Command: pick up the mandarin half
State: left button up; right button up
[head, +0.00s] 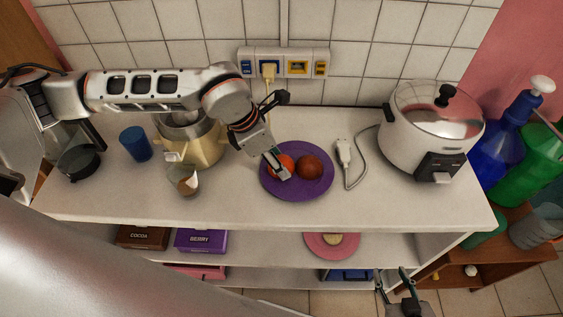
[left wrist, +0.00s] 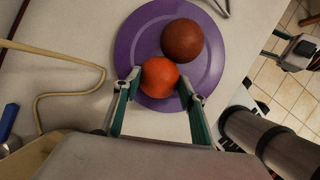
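The mandarin half (left wrist: 160,76) is the bright orange rounded thing on a purple plate (head: 298,193). It shows partly behind a finger in the head view (head: 287,161). A darker red-brown round fruit (head: 309,167) sits right beside it and also shows in the left wrist view (left wrist: 182,40). My left gripper (head: 277,163) is down at the plate, with one finger on each side of the mandarin half. The fingertips are at its edges; whether they press on it is unclear. My right gripper (head: 394,284) is low in front of the shelf, open and empty.
On the top board stand a blue cup (head: 135,144), a cream pot-like appliance (head: 197,145), a small cup (head: 184,180), a white plug (head: 344,150) with its cord and a rice cooker (head: 432,130). Blue and green bottles stand at the right. The front strip of the board is clear.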

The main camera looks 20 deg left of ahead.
pick_arm(q)
jog(key=shift+c, duration=1.3)
jog(key=shift+r, duration=0.1)
